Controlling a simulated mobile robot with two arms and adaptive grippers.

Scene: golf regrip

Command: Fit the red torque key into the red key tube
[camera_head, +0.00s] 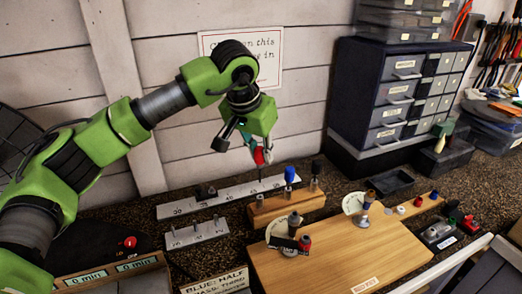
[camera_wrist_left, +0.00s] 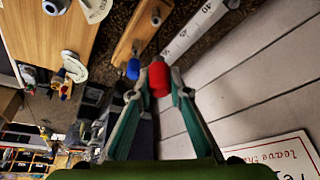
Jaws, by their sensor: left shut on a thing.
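My left gripper (camera_head: 262,150) is shut on the red torque key (camera_head: 259,157), which hangs roughly upright with its thin shaft down. In the left wrist view my left gripper (camera_wrist_left: 156,92) has its fingertips on the key's red head (camera_wrist_left: 159,78); the shaft is hidden behind it. A grey tube (camera_head: 259,201) stands at the left end of the wooden block (camera_head: 285,208), below the key; it looks like the red key tube. The shaft's lower end shows close above this tube, and I cannot tell whether they touch. My right gripper is out of view.
A blue key (camera_head: 290,174) and a dark key (camera_head: 316,168) stand upright in the same block, to the right. A numbered metal strip (camera_head: 232,192) lies behind. A wooden board (camera_head: 340,258) with fittings is in front. The drawer cabinet (camera_head: 385,90) stands at the back right.

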